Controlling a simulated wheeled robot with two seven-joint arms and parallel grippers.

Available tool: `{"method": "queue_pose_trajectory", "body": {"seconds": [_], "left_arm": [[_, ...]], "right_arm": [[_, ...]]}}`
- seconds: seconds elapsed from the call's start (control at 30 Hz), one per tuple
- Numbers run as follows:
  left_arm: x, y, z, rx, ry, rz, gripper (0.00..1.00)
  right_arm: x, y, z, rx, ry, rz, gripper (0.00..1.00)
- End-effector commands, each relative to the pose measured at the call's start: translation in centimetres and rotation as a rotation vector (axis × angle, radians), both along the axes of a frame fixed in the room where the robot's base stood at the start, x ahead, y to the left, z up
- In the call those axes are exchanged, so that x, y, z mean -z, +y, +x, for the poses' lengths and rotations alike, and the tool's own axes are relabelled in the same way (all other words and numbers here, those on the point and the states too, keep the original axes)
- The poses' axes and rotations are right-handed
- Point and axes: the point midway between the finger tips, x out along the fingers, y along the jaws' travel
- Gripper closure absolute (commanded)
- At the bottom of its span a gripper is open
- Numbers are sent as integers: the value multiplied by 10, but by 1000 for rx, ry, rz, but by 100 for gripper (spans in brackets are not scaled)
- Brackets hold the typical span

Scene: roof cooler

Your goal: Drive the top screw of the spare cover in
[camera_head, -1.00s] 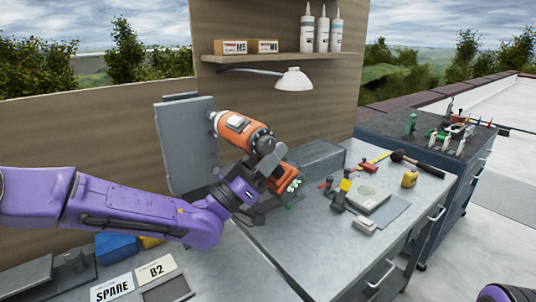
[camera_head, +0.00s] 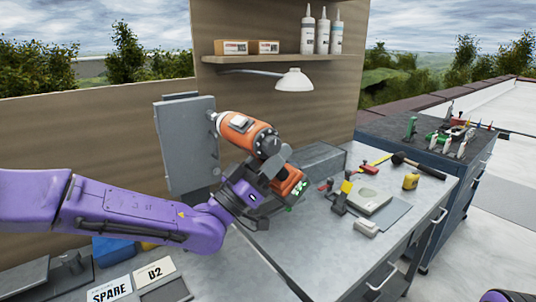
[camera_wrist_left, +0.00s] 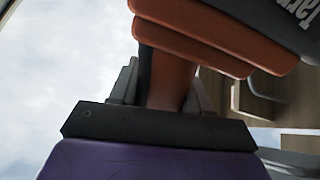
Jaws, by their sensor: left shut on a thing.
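The spare cover (camera_head: 184,145) is a grey upright panel standing in front of the wooden wall. An orange and black drill (camera_head: 248,133) points left, with its nose at the cover's upper right edge. The top screw is hidden or too small to make out there. My left gripper (camera_head: 268,182) is shut on the drill's handle. The drill's orange body (camera_wrist_left: 190,30) and handle fill the left wrist view above the gripper (camera_wrist_left: 165,95). My right gripper is not in view; only a purple bit of my right arm shows at the bottom right corner.
A white lamp (camera_head: 294,80) hangs above.

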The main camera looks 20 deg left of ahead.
Motion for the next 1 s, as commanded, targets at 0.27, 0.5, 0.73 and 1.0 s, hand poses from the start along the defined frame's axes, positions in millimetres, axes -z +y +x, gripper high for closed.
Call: {"method": "queue_pose_trajectory", "body": {"seconds": [0.27,0.5,0.73,1.0], "left_arm": [[-2,-12,-10,3,-8,-1,100],[-2,-22,-17,3,-8,-1,100],[-2,-31,-24,3,-8,-1,100],[-2,-41,-32,4,-7,-1,100]], "right_arm": [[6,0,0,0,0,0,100],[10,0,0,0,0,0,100],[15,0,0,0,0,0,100],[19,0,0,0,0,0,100]]}}
